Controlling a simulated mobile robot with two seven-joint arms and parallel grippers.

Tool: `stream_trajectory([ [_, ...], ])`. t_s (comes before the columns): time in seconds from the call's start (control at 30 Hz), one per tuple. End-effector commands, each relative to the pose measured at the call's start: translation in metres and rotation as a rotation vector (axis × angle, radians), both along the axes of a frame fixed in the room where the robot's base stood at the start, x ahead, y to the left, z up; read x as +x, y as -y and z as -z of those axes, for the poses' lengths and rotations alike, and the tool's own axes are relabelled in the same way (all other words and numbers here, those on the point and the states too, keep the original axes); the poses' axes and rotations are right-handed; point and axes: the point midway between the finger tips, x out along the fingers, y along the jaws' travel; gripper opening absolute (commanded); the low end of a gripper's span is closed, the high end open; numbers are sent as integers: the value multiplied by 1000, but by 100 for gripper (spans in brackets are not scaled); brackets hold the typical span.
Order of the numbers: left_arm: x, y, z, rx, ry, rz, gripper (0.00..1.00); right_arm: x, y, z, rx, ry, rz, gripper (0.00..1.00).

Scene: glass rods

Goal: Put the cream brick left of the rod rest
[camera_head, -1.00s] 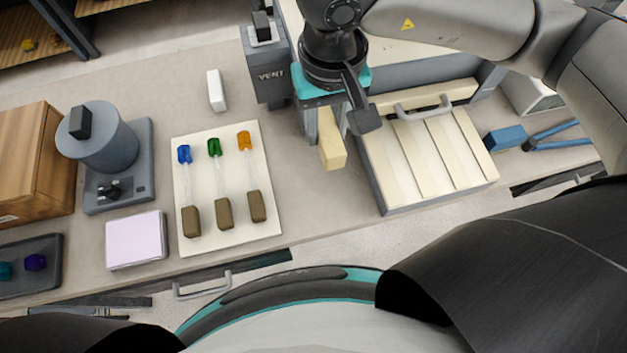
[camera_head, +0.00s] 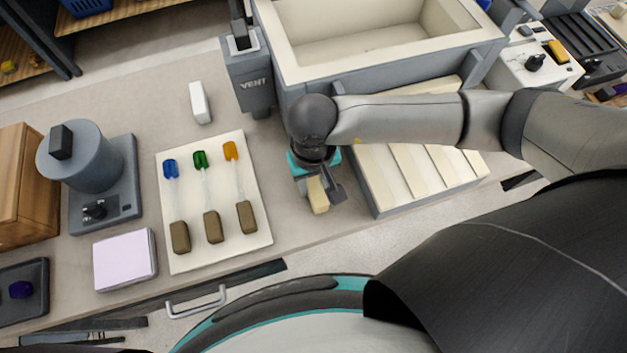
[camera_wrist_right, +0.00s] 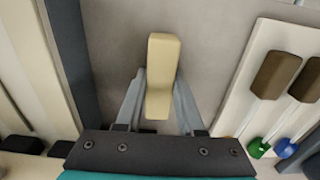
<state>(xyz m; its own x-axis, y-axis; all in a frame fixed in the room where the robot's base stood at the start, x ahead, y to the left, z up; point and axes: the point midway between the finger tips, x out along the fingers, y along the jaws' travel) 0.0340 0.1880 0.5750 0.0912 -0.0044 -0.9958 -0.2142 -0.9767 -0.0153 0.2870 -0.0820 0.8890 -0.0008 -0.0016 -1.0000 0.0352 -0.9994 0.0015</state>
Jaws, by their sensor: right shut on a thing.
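My right gripper (camera_head: 318,192) is shut on the cream brick (camera_head: 319,197) and points down over the bench. In the right wrist view, the brick (camera_wrist_right: 162,58) stands out between the two fingers of the gripper (camera_wrist_right: 159,92). I cannot tell whether the brick touches the bench top. What looks like the rod rest (camera_head: 262,232) is a pale board to the left of the gripper, bearing three glass rods with blue, green and orange ends and brown handles. The rest's edge (camera_wrist_right: 241,78) also shows at the right of the wrist view. My left gripper is out of view.
A grey box with cream slats (camera_head: 385,190) stands close to the right of the gripper. A white block (camera_head: 200,103) lies behind the rest. A pinkish pad (camera_head: 124,260) and a grey device (camera_head: 84,160) stand left of it. Bare bench lies between rest and gripper.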

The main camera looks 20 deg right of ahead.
Motion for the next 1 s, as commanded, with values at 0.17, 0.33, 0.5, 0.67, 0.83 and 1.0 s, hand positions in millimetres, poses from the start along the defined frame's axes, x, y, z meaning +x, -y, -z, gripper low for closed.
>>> stream_trajectory([
  [0.17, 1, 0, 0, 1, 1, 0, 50, 0, -1, 1, 2, 2, -1, 0],
  [0.33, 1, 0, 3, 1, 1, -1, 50, 1, -1, 3, 2, 2, -1, 0],
  [0.5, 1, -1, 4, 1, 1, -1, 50, 0, 0, 4, 1, 1, 0, 47],
  [0.67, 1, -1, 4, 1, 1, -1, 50, 0, 0, 4, 1, 1, 0, 65],
  [0.83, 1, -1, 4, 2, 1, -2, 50, 0, 0, 4, 1, 1, 0, 67],
  [1.0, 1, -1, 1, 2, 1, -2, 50, 0, 0, 1, 1, 1, 0, 67],
])
